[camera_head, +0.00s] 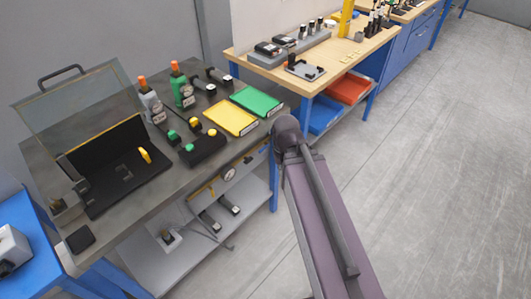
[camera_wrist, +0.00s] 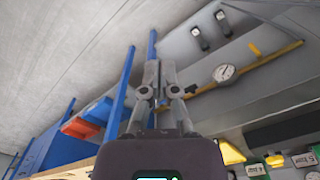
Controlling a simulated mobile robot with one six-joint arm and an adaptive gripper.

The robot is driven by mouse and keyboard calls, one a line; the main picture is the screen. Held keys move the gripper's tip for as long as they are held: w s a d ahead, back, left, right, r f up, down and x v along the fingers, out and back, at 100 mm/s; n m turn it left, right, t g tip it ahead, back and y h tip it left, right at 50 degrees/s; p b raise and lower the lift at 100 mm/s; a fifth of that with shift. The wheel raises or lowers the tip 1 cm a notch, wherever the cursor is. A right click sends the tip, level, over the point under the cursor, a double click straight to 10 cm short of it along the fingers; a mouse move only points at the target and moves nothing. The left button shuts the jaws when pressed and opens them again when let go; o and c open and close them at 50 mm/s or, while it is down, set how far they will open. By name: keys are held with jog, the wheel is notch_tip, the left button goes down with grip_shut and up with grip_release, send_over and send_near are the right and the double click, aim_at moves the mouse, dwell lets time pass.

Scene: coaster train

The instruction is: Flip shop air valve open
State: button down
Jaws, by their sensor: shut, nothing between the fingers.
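In the head view a yellow air pipe (camera_head: 203,189) with a round white gauge (camera_head: 229,174) runs under the front edge of the dark workbench. In the wrist view the pipe (camera_wrist: 286,48) and gauge (camera_wrist: 224,73) are right of my gripper. A small orange lever-like part (camera_wrist: 254,49) sits on the pipe beyond the gauge; it looks like the valve handle, but its exact position is too small to tell. My gripper (camera_wrist: 156,68) is shut and empty, its fingers apart from the lever. In the head view my arm hides the gripper.
The workbench (camera_head: 190,160) holds an open-lidded case (camera_head: 118,165), bottles, a yellow tray (camera_head: 231,117) and a green tray (camera_head: 257,102). A grey lower shelf (camera_head: 190,262) holds several small items. A wooden bench (camera_head: 345,52) stands behind. The floor (camera_head: 440,170) at right is clear.

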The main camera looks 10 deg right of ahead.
jog(key=w+d+f+m+t+y+b, duration=0.1)
jog(key=w+f+m+t+y+b, duration=0.1)
jog(key=w+f+m+b, duration=0.7)
jog(key=w+d+f+m+t+y+b, duration=0.2)
jog(key=w+f+m+t+b, duration=0.3)
jog(key=w+f+m+b, duration=0.5)
jog(key=w+m+b, duration=0.4)
jog(key=m, duration=0.5)
jog(key=shift+d, duration=0.25)
jog(key=b+x, duration=0.8)
jog(key=x, duration=0.2)
jog(key=shift+w+a+r+p, duration=0.1)
jog(key=shift+a+r+p, duration=0.1)
jog(key=shift+r+p, duration=0.8)
jog(key=shift+w+a+r+p, duration=0.1)
jog(key=shift+a+r+p, duration=0.1)
jog(key=shift+r+p, duration=0.8)
